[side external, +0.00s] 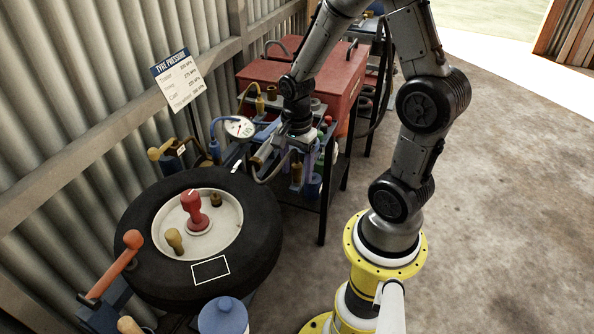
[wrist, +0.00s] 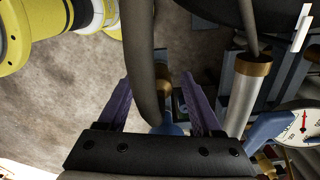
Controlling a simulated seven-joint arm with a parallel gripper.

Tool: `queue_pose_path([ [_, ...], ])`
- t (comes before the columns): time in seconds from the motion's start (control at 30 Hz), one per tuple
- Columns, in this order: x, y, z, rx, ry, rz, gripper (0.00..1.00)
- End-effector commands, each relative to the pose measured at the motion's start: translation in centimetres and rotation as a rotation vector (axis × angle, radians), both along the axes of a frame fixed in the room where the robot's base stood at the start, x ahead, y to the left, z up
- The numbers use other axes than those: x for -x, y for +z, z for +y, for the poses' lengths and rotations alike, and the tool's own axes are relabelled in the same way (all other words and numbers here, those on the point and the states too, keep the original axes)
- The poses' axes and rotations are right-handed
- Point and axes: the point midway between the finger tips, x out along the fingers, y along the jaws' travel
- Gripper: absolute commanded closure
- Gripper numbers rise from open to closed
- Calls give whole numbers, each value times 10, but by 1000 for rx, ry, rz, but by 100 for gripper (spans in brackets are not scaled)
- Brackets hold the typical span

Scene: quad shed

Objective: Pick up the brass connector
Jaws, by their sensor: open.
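A small brass piece (wrist: 163,86), which looks like the brass connector, shows between my fingers in the wrist view. A dark hose in front of it covers part of it, and a blue part lies just below it. My gripper (wrist: 158,97) is open, with one purple finger on each side of the hose and brass piece. I cannot tell whether the fingers touch either. In the side view, my gripper (side external: 297,168) points down in front of the cart beside the gauge; the brass piece is hard to make out there.
A pressure gauge (side external: 239,127) stands close left of my gripper. A silver tube with a brass collar (wrist: 253,65) is right of the fingers. A tyre (side external: 262,225) with a red-handled tool (side external: 194,210) lies in front. A red toolbox (side external: 335,75) stands behind. Floor at right is clear.

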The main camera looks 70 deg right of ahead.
Motion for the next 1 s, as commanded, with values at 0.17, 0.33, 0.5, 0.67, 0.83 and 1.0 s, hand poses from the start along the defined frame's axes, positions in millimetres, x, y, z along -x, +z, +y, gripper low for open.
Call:
queue_pose_path([
  [0.17, 0, 0, 0, 0, 0, 0, 58],
  [0.33, 0, 0, 0, 0, 0, 0, 89],
  [0.5, 0, 0, 0, 0, 0, 0, 100],
  [0.67, 0, 1, 0, 0, 0, -1, 100],
  [0.83, 0, 2, 0, 0, 0, -2, 100],
  [1.0, -1, 13, 0, 2, 0, -4, 100],
])
